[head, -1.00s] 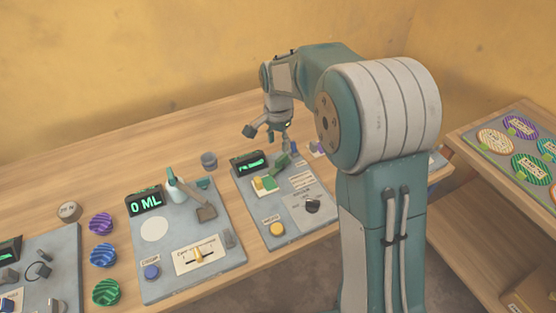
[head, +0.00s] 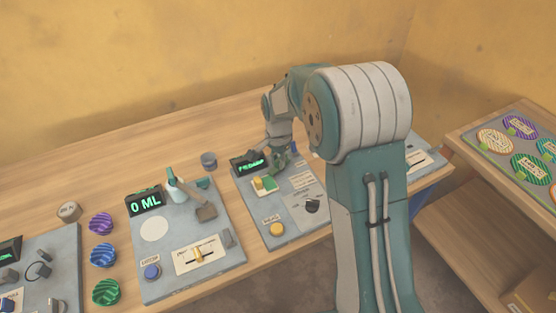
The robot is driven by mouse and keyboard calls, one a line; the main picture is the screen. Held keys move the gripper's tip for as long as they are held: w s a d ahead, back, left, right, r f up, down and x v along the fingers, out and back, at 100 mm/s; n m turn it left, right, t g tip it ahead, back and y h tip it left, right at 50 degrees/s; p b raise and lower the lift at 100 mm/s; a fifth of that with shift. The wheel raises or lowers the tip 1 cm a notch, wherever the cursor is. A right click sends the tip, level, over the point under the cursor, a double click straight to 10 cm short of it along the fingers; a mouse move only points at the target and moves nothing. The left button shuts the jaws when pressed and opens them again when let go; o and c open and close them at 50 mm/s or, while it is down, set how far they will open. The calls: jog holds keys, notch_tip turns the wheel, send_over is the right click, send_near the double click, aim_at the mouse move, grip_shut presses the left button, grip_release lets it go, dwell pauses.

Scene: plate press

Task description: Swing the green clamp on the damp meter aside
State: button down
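The damp meter panel (head: 255,210) lies on the bench left of my arm, with a small green-lit display (head: 248,164) at its back. The green clamp (head: 280,161) shows at the panel's back right, just below my gripper. A yellow and green block (head: 264,184) sits in front of the display. My gripper (head: 274,152) is low over the back of the panel, at or very near the clamp. Its fingers are small and partly hidden, so I cannot tell whether they touch the clamp or are closed on it.
The dosing panel (head: 160,270) with a "0 ML" display (head: 145,201) stands to the left. The bench behind is clear.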

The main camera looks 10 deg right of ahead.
jog(key=shift+n, duration=0.3)
jog(key=n, duration=0.4)
jog(key=shift+s+d, duration=0.1)
jog(key=shift+d, duration=0.1)
jog(key=n, duration=0.4)
jog(key=shift+d+n, duration=0.25)
jog(key=shift+n, duration=0.15)
jog(key=n, duration=0.4)
jog(key=shift+d+n, duration=0.2)
jog(key=shift+n, duration=0.1)
jog(key=shift+d+n, duration=0.2)
jog(key=shift+n, duration=1.7)
jog(key=c, duration=0.6)
grip_release()
jog(key=shift+c, duration=0.2)
